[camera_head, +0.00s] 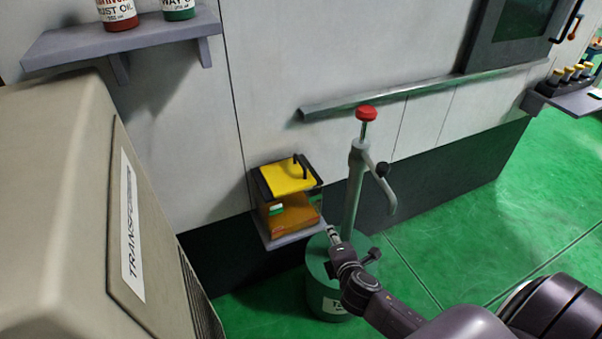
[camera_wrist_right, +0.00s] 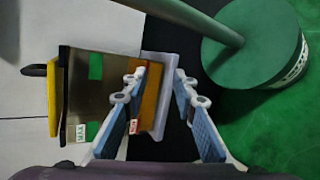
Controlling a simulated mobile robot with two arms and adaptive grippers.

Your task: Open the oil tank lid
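The oil tank (camera_head: 291,213) is a small clear-walled box with amber oil, on a small grey wall shelf. Its yellow lid (camera_head: 284,177) lies flat across the top and looks closed; a black handle (camera_head: 300,168) stands on it. In the right wrist view the tank (camera_wrist_right: 97,85) appears sideways, with the lid (camera_wrist_right: 53,100) at the left and the handle (camera_wrist_right: 35,70) beyond it. My right gripper (camera_head: 333,236) is beside the tank at the right, below lid height. Its fingers (camera_wrist_right: 163,72) are apart with nothing gripped. My left gripper is not in view.
A green drum (camera_head: 321,290) with an upright red-topped pump (camera_head: 354,185) stands close to my right gripper. The big beige transformer cabinet (camera_head: 60,200) fills the left. A shelf (camera_head: 120,42) with bottles is above. Green floor at the right is clear.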

